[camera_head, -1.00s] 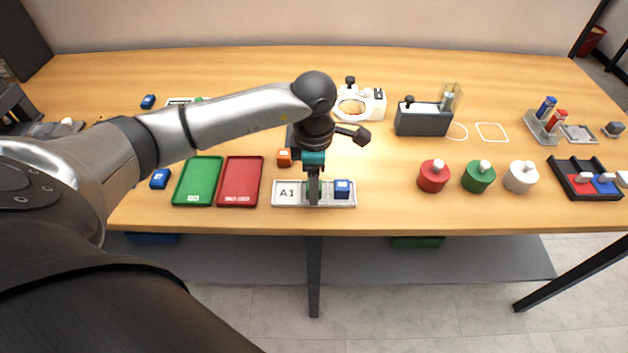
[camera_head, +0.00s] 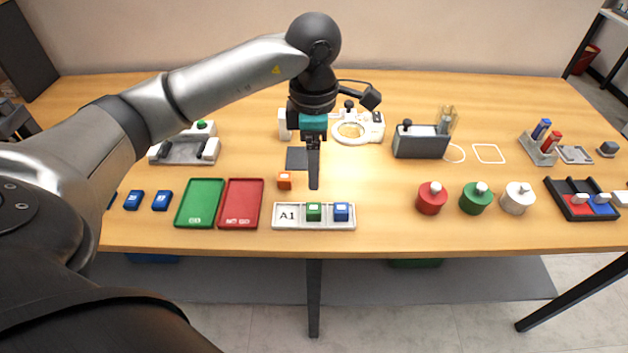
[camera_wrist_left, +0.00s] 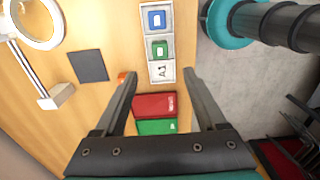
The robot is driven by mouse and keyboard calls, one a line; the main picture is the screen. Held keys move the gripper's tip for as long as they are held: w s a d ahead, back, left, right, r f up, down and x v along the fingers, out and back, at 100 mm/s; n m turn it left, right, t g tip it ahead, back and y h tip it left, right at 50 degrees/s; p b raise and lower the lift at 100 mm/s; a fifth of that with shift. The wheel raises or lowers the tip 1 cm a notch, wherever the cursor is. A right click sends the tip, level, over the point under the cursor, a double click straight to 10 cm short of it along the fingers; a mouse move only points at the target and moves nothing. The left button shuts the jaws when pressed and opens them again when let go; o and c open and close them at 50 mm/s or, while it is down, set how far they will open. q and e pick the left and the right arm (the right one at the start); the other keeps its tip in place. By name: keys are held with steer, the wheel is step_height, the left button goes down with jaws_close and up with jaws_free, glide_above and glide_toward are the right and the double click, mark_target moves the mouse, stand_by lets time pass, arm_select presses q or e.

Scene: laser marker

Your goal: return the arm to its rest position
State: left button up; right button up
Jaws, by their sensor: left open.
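My left arm comes in from the left in the head view, and its gripper (camera_head: 314,182) hangs above the table, pointing down and apart from everything. In the left wrist view the two fingers (camera_wrist_left: 160,85) are spread with nothing between them. Below stands the white A1 rack (camera_head: 286,226) at the table's front edge; it holds a green block (camera_head: 314,211) and a blue block (camera_head: 342,211), and it also shows in the left wrist view (camera_wrist_left: 161,72). My right gripper is not clearly seen in either view.
A green tray (camera_head: 199,203) and a red tray (camera_head: 241,204) lie left of the rack. An orange block (camera_head: 284,180) and a dark square (camera_head: 297,158) are near the gripper. Red (camera_head: 431,199), green (camera_head: 475,199) and white (camera_head: 517,199) knobbed cylinders stand at right.

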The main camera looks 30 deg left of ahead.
arm_select(q)
steer(key=shift+r, duration=1.35)
